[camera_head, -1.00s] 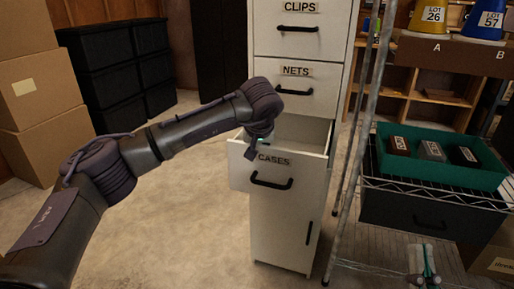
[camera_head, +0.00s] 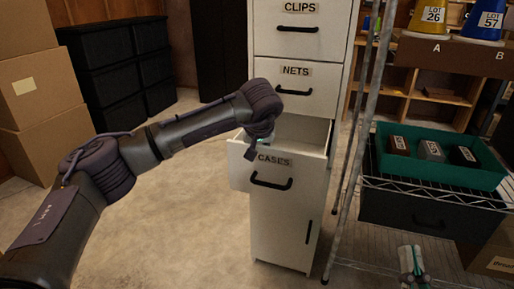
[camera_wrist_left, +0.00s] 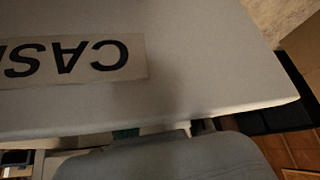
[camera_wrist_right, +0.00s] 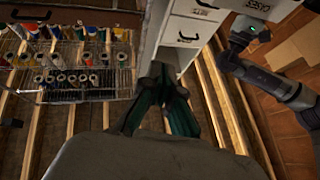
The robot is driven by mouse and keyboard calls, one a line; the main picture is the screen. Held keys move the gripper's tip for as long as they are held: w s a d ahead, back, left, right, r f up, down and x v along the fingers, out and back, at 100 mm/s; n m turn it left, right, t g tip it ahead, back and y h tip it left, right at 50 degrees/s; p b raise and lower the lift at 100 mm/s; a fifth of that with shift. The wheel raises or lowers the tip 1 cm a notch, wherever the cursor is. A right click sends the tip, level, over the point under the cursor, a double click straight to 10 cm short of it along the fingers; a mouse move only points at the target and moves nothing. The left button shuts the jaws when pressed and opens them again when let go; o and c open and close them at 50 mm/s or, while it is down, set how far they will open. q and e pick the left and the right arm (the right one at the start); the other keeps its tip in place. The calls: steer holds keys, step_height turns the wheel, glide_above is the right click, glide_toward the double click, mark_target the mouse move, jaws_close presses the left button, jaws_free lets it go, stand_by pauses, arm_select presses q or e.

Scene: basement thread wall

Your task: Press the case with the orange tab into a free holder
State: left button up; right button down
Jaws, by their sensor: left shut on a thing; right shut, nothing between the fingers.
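My left gripper (camera_head: 262,138) reaches down at the open drawer marked CASES (camera_head: 238,178). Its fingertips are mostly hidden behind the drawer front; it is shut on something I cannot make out. The left wrist view shows this drawer front (camera_wrist_left: 200,70) upside down and very close, with a sliver of teal past its top edge. My right gripper (camera_head: 412,265) is low at the right, below the wire shelf, shut and empty. Its teal fingers also show in the right wrist view (camera_wrist_right: 165,105). I see no case with an orange tab, and no holder I can identify.
A green bin (camera_head: 455,178) with brown, grey and black labelled boxes stands on the wire shelf (camera_head: 440,193). A shelf post (camera_head: 352,150) rises between the cabinet and the bin. The right wrist view shows a rack of thread spools (camera_wrist_right: 75,80). The floor (camera_head: 185,215) left of the cabinet is clear.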

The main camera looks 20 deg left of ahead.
arm_select(q)
steer(key=shift+f, duration=0.15)
arm_select(e)
steer(key=shift+s+r, duration=0.1)
arm_select(q)
steer(key=shift+f, duration=0.15)
steer(key=shift+s, duration=0.1)
steer(key=o, duration=0.8)
steer(key=shift+f, duration=0.1)
steer(key=shift+o, duration=0.2)
arm_select(e)
steer(key=shift+s+r+t, duration=0.2)
steer(key=shift+r+t, duration=0.1)
